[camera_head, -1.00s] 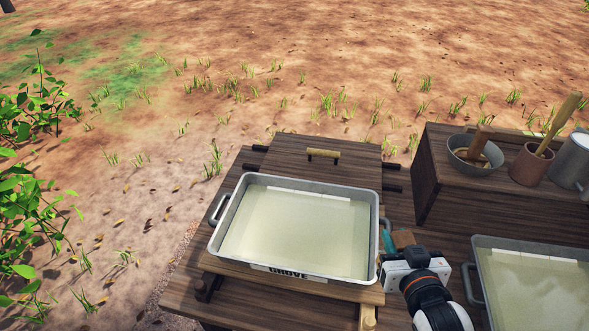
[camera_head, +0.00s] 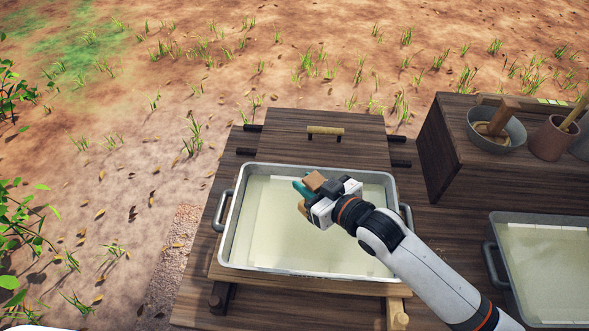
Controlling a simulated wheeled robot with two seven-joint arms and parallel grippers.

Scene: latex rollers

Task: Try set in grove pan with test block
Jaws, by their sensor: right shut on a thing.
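The grove pan (camera_head: 228,232) is a grey metal tray with two side handles, holding a pale, milky layer. It sits on a wooden stand at the middle of the view. My right gripper (camera_head: 308,187) is over the pan's middle, its arm coming in from the lower right. It is shut on a small brown wooden block (camera_head: 315,181), the test block, which is partly hidden by the gripper. I cannot tell whether the block touches the pale surface. My left gripper is not in view.
A second pan (camera_head: 550,280) with pale liquid stands at the right. A wooden bench (camera_head: 465,150) at the back right bears a grey bowl (camera_head: 515,132) and a brown cup (camera_head: 550,139). A wooden board with a handle (camera_head: 325,131) lies behind the grove pan.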

